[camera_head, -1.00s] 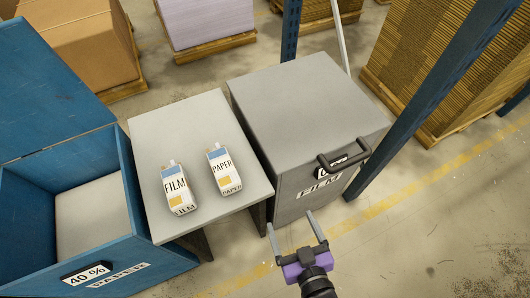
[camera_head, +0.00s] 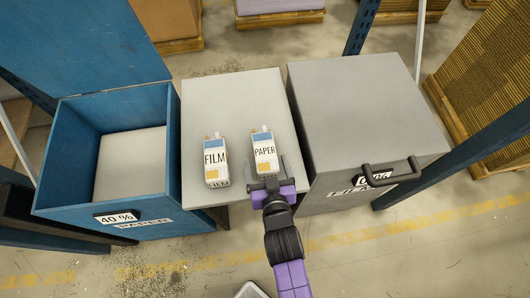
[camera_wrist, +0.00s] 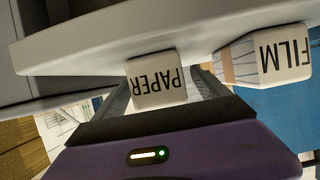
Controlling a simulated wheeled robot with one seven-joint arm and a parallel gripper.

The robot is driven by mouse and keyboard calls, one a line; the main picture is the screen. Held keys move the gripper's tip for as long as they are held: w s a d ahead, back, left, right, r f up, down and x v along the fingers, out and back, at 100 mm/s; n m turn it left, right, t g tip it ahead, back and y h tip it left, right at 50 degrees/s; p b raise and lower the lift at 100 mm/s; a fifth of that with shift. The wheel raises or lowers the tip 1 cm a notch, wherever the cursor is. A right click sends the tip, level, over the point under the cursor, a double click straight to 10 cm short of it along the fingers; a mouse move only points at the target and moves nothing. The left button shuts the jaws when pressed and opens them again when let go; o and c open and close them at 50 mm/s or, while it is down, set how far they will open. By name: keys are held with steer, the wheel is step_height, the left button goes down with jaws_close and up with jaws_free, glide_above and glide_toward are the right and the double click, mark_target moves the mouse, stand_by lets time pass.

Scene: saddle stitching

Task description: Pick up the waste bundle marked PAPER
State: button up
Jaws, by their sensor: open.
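The bundle marked PAPER (camera_head: 264,149) stands on the grey table (camera_head: 228,92), white with a blue band and a yellow patch. In the wrist view its labelled end (camera_wrist: 157,82) shows upside down between my fingers. My gripper (camera_head: 268,168) is open at the near end of this bundle, at the table's front edge. Whether the fingers touch it I cannot tell. The similar bundle marked FILM (camera_head: 215,158) stands just to the left, and it also shows at the right in the wrist view (camera_wrist: 270,58).
A blue open bin (camera_head: 170,135) labelled PAPER, 40 %, stands left of the table. A closed grey bin (camera_head: 345,110) labelled FILM, with a dark handle (camera_head: 392,175), stands to the right. Blue rack posts (camera_head: 465,155) and stacked cardboard (camera_head: 485,75) lie farther right.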

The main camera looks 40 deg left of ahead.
mark_target(265, 156)
steer(key=shift+x, duration=1.85)
steer(key=shift+w+r, duration=0.1)
steer(key=shift+r, duration=0.05)
steer(key=c, duration=1.4)
steer(key=shift+c, duration=1)
steer(key=shift+r, duration=0.15)
